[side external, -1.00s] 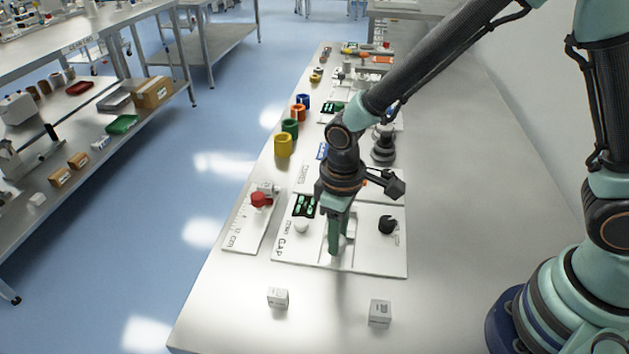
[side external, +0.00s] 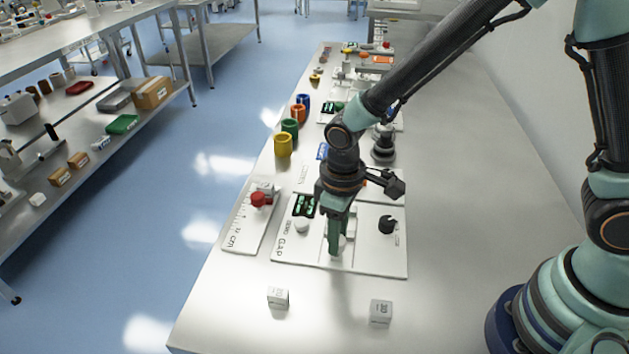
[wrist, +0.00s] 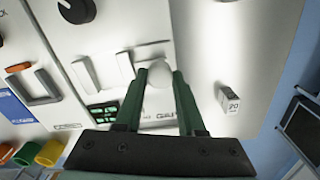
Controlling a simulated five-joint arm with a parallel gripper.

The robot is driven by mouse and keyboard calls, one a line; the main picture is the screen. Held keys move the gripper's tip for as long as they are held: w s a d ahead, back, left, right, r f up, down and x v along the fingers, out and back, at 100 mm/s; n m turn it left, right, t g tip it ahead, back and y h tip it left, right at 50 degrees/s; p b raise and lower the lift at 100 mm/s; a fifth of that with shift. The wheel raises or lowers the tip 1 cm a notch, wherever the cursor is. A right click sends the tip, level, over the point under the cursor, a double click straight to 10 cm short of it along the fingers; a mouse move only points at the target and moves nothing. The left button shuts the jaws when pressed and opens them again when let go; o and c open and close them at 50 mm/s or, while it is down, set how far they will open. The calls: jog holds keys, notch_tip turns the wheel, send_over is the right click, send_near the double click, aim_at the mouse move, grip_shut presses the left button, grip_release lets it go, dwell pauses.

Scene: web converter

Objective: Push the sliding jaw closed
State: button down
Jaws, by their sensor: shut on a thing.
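The white plate (side external: 375,258) lettered "GAP" lies near the front of the bench and carries a recessed track. My gripper (side external: 338,248) points down into this track. In the wrist view its two green fingers (wrist: 159,72) stand either side of a pale rounded piece (wrist: 159,76). I take the thing held to be the sliding jaw (side external: 342,242), mostly hidden by the fingers in the side view. Another pale block (wrist: 82,73) sits left of the fingers in the wrist view. How wide the jaw's gap is cannot be told.
The plate also bears a black knob (side external: 388,225), a white round button (side external: 301,226) and a green display (side external: 303,205). A ruler plate (side external: 241,238) with a red knob lies left. Two small white cubes, one left (side external: 278,298) and one right (side external: 380,312), stand in front.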

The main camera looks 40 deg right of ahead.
jog(key=shift+w+r, duration=0.1)
jog(key=shift+w+d, duration=2)
jog(key=c, duration=0.5)
grip_release()
jog(key=shift+s, duration=0.1)
notch_tip(320, 180, up, 12)
